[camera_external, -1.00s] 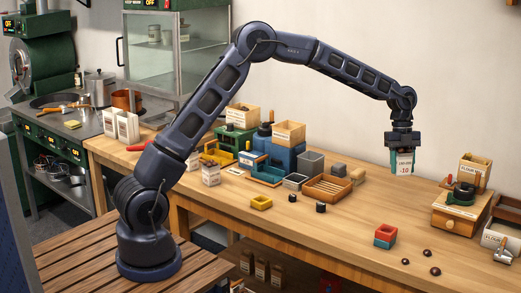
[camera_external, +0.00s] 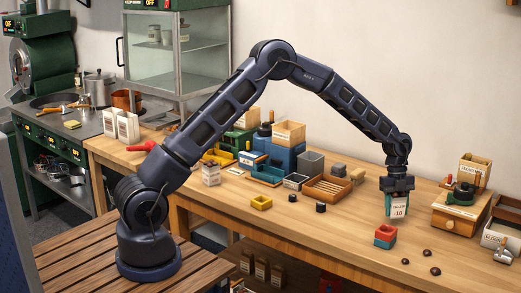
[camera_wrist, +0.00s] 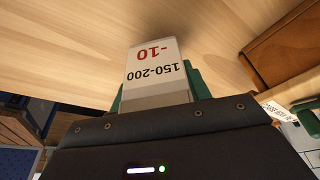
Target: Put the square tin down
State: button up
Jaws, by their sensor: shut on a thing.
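My gripper (camera_external: 398,203) is shut on the square tin (camera_external: 399,210), a small box with a pale label reading "150-200" and a red "-10". In the wrist view the tin (camera_wrist: 154,66) sits between my green fingers, its far end toward the wooden table top. The tin is upright and low over the right part of the table (camera_external: 330,232), behind a small red and blue square block stack (camera_external: 385,236). I cannot tell whether its bottom touches the table.
Several dark chestnuts (camera_external: 427,253) lie at the front right. A wooden box with a drawer (camera_external: 456,219) stands to the right. A slatted wooden tray (camera_external: 327,188) and small dark weights (camera_external: 320,207) are to the left. Bare table lies around the tin.

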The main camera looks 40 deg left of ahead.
jog(key=shift+f, duration=1.35)
jog(key=shift+f, duration=0.15)
jog(key=o, duration=1)
jog(key=shift+o, duration=0.2)
